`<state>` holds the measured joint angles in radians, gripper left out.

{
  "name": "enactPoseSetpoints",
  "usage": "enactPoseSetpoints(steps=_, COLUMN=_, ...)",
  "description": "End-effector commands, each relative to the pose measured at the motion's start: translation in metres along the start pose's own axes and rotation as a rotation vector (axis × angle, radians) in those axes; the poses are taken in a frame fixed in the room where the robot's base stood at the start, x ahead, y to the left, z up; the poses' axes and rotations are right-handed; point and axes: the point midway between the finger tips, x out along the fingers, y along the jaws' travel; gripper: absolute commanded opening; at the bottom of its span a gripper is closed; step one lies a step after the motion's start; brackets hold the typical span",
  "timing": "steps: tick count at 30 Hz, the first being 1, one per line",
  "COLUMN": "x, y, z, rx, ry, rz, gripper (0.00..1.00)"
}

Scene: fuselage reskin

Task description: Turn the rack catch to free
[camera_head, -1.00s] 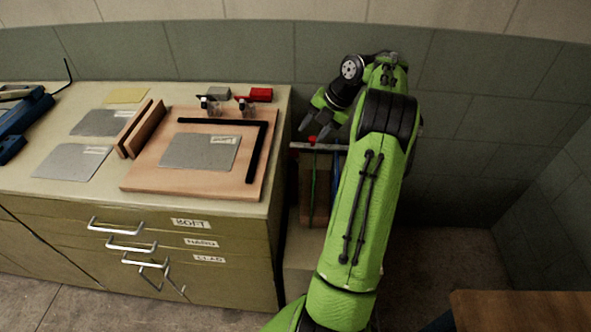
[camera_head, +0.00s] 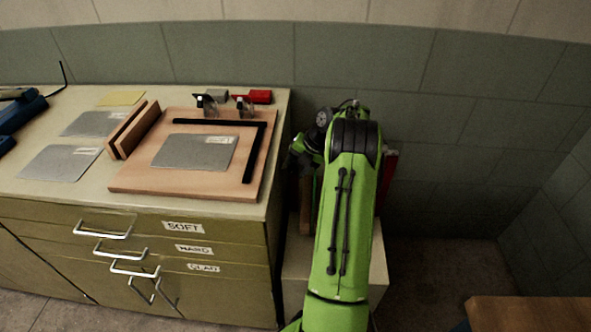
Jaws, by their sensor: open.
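My green arm reaches over the rack beside the bench, and its wrist is bent down. My gripper (camera_head: 299,154) shows only in part, left of the forearm; it is open, and its fingertips are hard to make out. The rack stands mostly behind my arm. A brown upright piece (camera_head: 305,208) of it or in it shows left of the arm, and a red upright piece (camera_head: 390,170) shows to the right. I cannot make out the rack catch; my arm covers that area. Contact between gripper and rack cannot be told.
The bench (camera_head: 60,200) on the left holds a wooden board (camera_head: 135,182) with a black corner strip, grey sheets, clamps and a red block (camera_head: 261,97). A pale stand (camera_head: 296,265) is under the rack. A wooden tabletop (camera_head: 540,312) is at lower right. Floor between is clear.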

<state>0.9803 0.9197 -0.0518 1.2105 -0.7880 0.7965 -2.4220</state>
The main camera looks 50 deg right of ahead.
Motion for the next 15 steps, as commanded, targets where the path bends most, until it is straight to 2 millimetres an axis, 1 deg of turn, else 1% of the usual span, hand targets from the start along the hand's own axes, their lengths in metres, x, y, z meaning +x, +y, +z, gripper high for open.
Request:
enactPoseSetpoints(steps=5, x=-0.0002, y=0.0005, z=0.0000, rx=0.000, ry=0.000, rz=0.000, gripper=0.45)
enactPoseSetpoints(steps=6, x=-0.0003, y=0.0006, z=0.0000, rx=0.000, ry=0.000, rz=0.000, gripper=0.44)
enactPoseSetpoints(steps=13, x=-0.0004, y=0.0004, z=0.0000, rx=0.001, ry=0.000, rz=0.000, gripper=0.09)
enactPoseSetpoints(steps=14, x=-0.0004, y=0.0004, z=0.0001, rx=0.001, ry=0.000, rz=0.000, gripper=0.05)
enactPoseSetpoints(steps=15, x=-0.0003, y=0.0005, z=0.0000, rx=0.000, ry=0.000, rz=-0.002, gripper=0.05)
